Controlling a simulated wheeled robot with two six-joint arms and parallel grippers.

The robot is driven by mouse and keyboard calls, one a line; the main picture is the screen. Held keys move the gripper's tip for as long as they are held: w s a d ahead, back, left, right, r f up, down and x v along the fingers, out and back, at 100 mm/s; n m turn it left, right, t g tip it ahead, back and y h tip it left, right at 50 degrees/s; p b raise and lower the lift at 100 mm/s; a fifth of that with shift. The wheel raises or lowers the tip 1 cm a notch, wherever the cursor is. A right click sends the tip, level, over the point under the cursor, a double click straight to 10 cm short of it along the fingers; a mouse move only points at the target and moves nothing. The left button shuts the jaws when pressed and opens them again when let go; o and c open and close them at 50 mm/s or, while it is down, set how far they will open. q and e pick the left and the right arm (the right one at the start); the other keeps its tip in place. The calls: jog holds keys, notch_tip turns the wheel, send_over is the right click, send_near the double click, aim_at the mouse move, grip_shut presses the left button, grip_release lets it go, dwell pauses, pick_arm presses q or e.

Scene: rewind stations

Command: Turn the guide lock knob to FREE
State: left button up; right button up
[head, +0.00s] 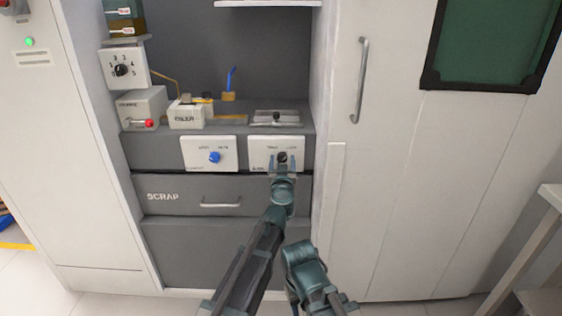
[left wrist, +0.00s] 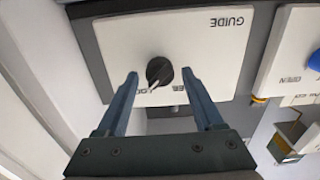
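The guide lock knob (left wrist: 159,71) is a small black round knob on a white panel (left wrist: 225,60) marked GUIDE, upside down in the left wrist view. Its pale pointer mark faces down and slightly left there, towards the left of two partly hidden labels. In the head view the knob (head: 282,157) sits on the right-hand white panel (head: 261,146) above the drawer. My left gripper (left wrist: 159,74) is open, with one finger on each side of the knob and a gap on both sides. In the head view the left gripper (head: 282,164) is in front of the panel.
A white panel with a blue knob (head: 214,157) is just left of the guide panel. The SCRAP drawer (head: 178,197) is below, shut. The shelf above holds an oiler box (head: 186,116) and other small items. A white cabinet door with a handle (head: 359,80) stands at right.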

pick_arm(q)
grip_shut()
jog(key=n, duration=0.4)
jog(key=shift+n, duration=0.3)
jog(key=n, duration=0.4)
jog(key=shift+a+n, duration=0.1)
jog(key=shift+n, duration=0.2)
jog(key=n, duration=0.4)
jog(key=shift+f, duration=0.1)
jog(key=shift+n, duration=2.3)
jog(key=shift+a, duration=0.1)
